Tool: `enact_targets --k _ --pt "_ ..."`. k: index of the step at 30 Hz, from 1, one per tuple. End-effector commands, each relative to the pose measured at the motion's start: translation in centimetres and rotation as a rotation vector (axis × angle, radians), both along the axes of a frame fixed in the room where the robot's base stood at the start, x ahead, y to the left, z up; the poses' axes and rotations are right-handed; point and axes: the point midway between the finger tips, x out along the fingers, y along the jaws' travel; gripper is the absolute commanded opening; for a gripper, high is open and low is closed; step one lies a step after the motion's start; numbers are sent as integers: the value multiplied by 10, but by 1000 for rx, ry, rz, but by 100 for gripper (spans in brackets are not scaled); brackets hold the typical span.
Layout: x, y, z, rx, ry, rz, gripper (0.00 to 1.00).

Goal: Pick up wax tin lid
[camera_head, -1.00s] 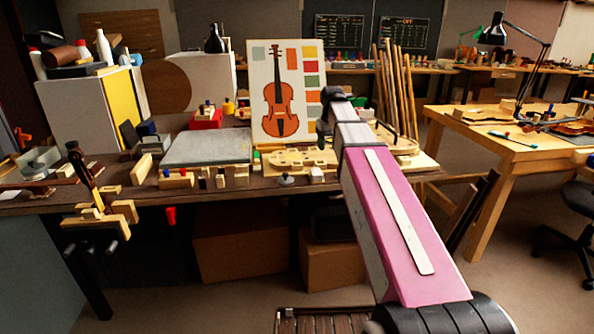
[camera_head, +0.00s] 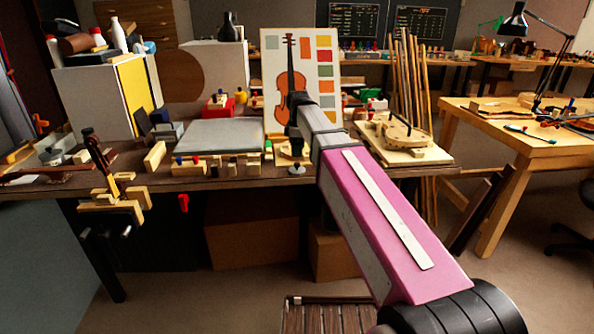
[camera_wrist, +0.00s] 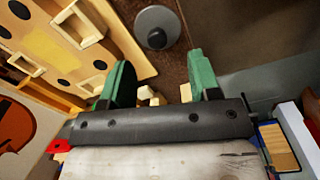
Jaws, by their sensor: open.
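The wax tin lid appears to be the round grey disc with a dark knob (camera_wrist: 157,27) at the top of the wrist view, lying on the brown bench top. In the head view it seems to be the small grey disc (camera_head: 296,170) near the bench's front edge. My gripper (camera_wrist: 160,74) shows two green fingers spread apart with nothing held between them. The lid lies beyond the fingertips, roughly in line with the gap, and is not touched. In the head view my arm's end is above the bench behind the lid; the fingers cannot be made out there.
A pale wooden mould (camera_wrist: 80,40) with dark holes lies left of the lid in the wrist view. Several small blocks stand along the bench front. A grey slab (camera_head: 218,137) lies to the left, and a violin picture board (camera_head: 272,60) stands behind.

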Motion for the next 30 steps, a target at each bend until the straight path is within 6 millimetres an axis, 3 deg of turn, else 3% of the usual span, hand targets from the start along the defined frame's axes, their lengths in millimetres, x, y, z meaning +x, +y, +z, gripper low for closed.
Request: enact_targets --k 3,11,20,28,29,30 --pt "0 0 -14 0 0 -1 57" --pt "2 2 -28 0 0 -2 57" --pt "5 4 -65 0 0 -2 57" --pt "5 4 -69 0 -1 -2 57" --pt "5 4 -69 0 -1 -2 50" --pt "5 4 -69 0 -1 -2 37"
